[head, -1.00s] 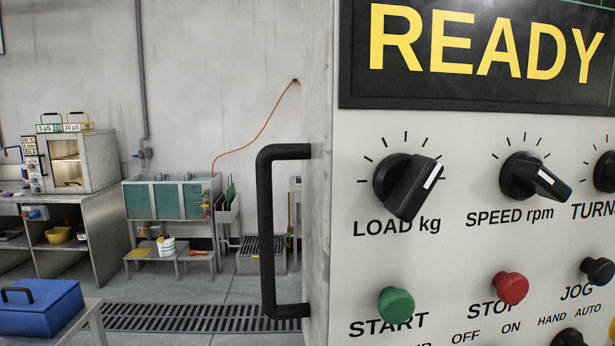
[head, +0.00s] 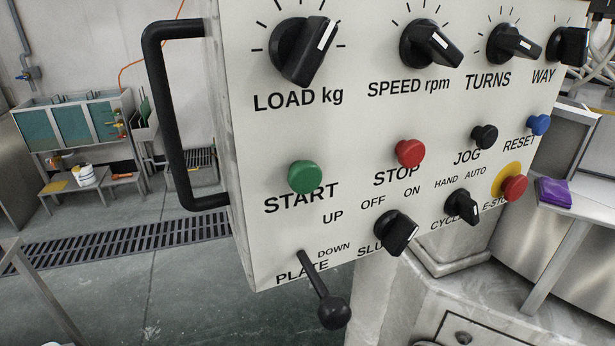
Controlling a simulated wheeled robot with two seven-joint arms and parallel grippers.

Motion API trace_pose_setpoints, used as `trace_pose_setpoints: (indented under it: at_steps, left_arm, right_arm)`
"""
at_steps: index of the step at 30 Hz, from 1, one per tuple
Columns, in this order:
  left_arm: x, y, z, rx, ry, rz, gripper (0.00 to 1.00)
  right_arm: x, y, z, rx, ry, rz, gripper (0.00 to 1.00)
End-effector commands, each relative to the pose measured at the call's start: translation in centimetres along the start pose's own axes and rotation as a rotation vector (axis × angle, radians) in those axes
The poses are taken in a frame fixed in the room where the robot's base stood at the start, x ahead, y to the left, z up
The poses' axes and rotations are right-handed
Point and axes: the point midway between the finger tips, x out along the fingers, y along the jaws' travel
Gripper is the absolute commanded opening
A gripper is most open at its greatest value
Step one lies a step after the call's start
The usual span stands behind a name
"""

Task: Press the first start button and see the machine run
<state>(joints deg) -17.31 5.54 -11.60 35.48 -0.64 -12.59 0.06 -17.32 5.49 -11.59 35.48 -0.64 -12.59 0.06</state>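A pale control panel (head: 350,170) fills the middle of the head view, close and seen at an angle. The green START button (head: 305,177) sits at its left, above the START label, and stands out from the panel face. The red STOP button (head: 410,153) is to its right, then a black JOG button (head: 484,137) and a blue RESET button (head: 538,125). A red E-STOP (head: 513,188) on a yellow disc is at the lower right. The display that read READY is out of view now. Neither of my grippers is in view.
A black handle (head: 172,115) juts from the panel's left side. A PLATE lever (head: 331,311) sticks out below. A purple object (head: 553,192) lies on a side table (head: 590,208) at right. Open floor with a drain grating (head: 120,240) shows at left.

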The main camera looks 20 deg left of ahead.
Motion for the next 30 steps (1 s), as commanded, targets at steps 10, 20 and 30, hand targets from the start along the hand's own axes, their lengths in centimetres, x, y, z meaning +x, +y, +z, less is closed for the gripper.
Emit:
trace_pose_setpoints:
  at_steps: [10, 20, 30]
  left_arm:
    - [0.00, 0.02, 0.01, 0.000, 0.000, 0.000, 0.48]
    - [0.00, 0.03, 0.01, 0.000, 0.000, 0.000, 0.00]
    - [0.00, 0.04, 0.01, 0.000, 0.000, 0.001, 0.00]
  right_arm:
    - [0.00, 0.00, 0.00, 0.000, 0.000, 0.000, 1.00]
    - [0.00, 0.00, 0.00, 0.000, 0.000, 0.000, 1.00]
    - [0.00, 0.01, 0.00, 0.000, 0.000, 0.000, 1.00]
